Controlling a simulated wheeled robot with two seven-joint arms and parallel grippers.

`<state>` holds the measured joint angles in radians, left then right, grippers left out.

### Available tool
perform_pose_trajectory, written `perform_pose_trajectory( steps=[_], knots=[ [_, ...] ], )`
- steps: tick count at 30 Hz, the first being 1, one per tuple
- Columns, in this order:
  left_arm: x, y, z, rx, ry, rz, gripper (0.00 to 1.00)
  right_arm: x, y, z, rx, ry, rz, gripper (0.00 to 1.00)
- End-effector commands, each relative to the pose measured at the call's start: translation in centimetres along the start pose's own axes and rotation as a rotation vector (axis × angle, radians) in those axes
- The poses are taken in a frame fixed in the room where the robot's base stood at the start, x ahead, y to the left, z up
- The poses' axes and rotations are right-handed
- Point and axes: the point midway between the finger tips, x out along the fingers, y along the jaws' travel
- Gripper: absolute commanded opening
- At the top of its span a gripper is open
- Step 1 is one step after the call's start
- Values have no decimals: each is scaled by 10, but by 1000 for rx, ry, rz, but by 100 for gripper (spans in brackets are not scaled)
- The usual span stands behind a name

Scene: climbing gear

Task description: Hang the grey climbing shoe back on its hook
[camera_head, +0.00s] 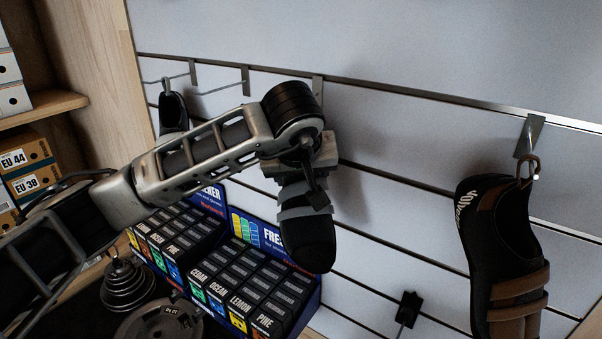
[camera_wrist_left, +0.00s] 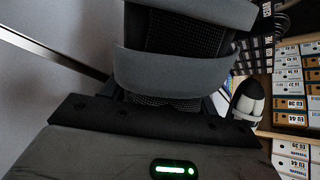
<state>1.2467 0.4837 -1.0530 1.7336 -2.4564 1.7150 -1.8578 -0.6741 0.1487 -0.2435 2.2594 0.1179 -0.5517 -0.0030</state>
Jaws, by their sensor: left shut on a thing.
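The grey climbing shoe (camera_head: 305,238), black with grey straps, hangs toe down from my left gripper (camera_head: 305,180) in front of the slatted wall. My left gripper is shut on its upper part; in the left wrist view the shoe's grey straps (camera_wrist_left: 180,72) fill the top middle. A wall hook (camera_head: 318,86) stands behind my left wrist, its prong hidden. Another hook (camera_head: 246,80) to its left has its prong in sight and looks empty. The shoe appears apart from both hooks. My right gripper is not in view.
A brown-and-black shoe (camera_head: 505,255) hangs on a hook (camera_head: 530,135) at right. A dark shoe (camera_head: 173,110) hangs at far left. Freshener boxes (camera_head: 240,285) stand below the held shoe, with weight plates (camera_head: 130,285) beside them. A small black holder (camera_head: 408,308) is low on the wall.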

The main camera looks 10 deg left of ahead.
Motion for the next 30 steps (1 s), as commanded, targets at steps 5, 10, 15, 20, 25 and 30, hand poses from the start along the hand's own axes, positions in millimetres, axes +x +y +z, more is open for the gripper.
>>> perform_pose_trajectory(
  steps=[5,10,15,20,25,30],
  knots=[
    [-1,0,-1,-1,2,1,26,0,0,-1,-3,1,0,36],
    [-1,0,-1,-1,2,1,73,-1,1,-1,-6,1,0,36],
    [0,0,-1,-1,2,1,85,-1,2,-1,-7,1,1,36],
    [0,0,0,0,-1,0,85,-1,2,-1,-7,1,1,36],
    [-8,0,-1,0,2,2,85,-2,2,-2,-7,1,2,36],
    [-38,0,-2,0,6,3,85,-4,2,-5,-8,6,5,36]
  ],
)
